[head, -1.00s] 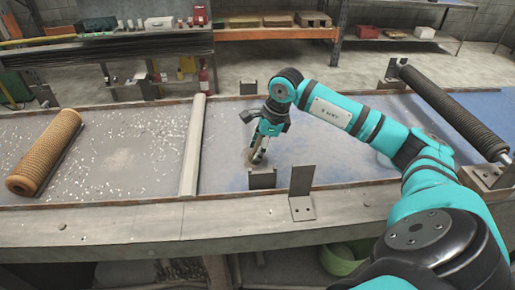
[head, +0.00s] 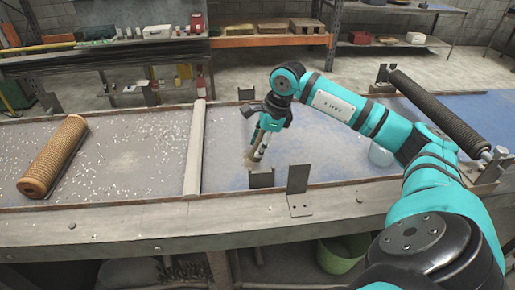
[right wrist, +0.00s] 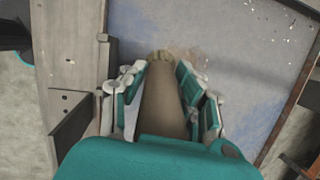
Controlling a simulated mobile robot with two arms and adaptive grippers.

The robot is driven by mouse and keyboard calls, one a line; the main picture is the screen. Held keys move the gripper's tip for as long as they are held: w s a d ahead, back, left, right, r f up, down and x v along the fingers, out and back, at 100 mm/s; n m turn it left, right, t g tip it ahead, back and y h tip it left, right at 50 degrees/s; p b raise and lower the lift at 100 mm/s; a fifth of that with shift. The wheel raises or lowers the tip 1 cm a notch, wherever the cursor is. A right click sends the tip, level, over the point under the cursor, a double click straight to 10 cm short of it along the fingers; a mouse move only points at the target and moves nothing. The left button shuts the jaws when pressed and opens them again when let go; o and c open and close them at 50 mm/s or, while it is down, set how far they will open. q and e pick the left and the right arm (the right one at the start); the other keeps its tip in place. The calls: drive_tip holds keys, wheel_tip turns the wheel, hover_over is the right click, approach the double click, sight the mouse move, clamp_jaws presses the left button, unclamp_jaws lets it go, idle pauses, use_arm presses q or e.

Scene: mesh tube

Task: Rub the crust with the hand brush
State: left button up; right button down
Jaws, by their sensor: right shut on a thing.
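My right gripper (head: 260,152) is shut on the hand brush, whose tan-brown handle (right wrist: 163,100) runs between the fingers in the right wrist view. A faint brownish patch that looks like the crust (right wrist: 199,58) shows on the panel beside the bristle end. In the head view the gripper and brush hide most of that spot. The bristles look at or very near the surface; contact is not clear. My left gripper is not in view.
A tan ribbed roll (head: 54,157) lies at the left on the table, beyond a pale crossbar (head: 195,147). A dark ribbed roller (head: 437,108) spans the right end. Upright metal brackets (head: 298,190) stand along the front edge. A translucent container (head: 381,153) sits behind my arm.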

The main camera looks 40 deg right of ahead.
drive_tip(key=shift+r+p, duration=0.6)
drive_tip(key=shift+r, duration=0.8)
